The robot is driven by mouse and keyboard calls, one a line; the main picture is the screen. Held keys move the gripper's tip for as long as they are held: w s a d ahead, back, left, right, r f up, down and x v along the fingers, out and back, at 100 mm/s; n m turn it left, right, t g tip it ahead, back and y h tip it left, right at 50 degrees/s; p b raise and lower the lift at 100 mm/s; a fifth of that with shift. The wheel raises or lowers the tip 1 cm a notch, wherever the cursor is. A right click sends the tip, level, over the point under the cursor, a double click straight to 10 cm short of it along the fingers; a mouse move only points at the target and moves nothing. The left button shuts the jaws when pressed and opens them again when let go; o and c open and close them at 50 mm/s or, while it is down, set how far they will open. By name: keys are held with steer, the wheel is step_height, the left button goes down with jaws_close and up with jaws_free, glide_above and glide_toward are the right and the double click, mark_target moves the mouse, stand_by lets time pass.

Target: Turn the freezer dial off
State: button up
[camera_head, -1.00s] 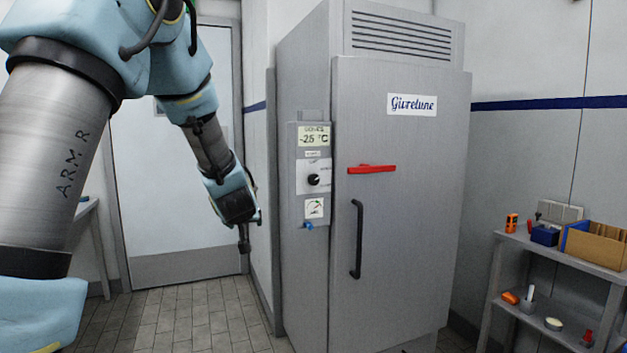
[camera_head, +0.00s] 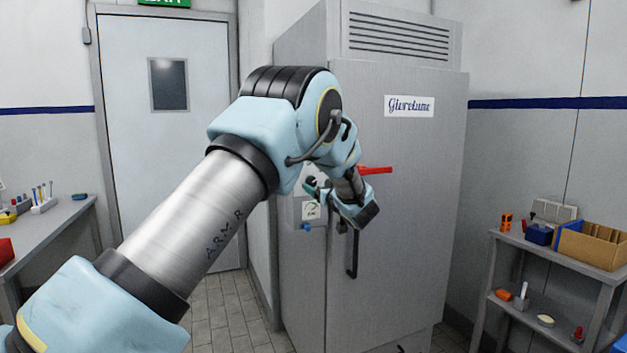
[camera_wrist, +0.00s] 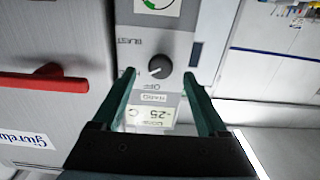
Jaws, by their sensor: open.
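The dial (camera_wrist: 159,67) is a round dark knob on the freezer's light grey control panel (camera_wrist: 178,42). The wrist view shows it upside down, with an OFF label just below it in the picture and another label to its upper left. Its pointer setting is hard to read. My gripper (camera_wrist: 158,73) is open, with a green finger on each side of the dial in that view. I cannot tell whether they touch it. In the head view the gripper (camera_head: 317,189) is at the panel of the grey freezer (camera_head: 415,230), and the forearm and wrist hide much of that area.
A display (camera_wrist: 147,115) reads -25 °C. A red latch (camera_wrist: 42,82) sits on the freezer door beside the panel, and a black door handle (camera_head: 352,262) hangs lower. A shelf (camera_head: 560,258) with tools stands right, a bench (camera_head: 45,235) left. Floor is free by the door.

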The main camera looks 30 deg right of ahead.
mark_target(312, 183)
steer(key=shift+w+d+p, duration=0.2)
steer(key=shift+w+p, duration=0.3)
steer(key=shift+w, duration=1.5)
steer(key=shift+c, duration=0.4)
jaws_close()
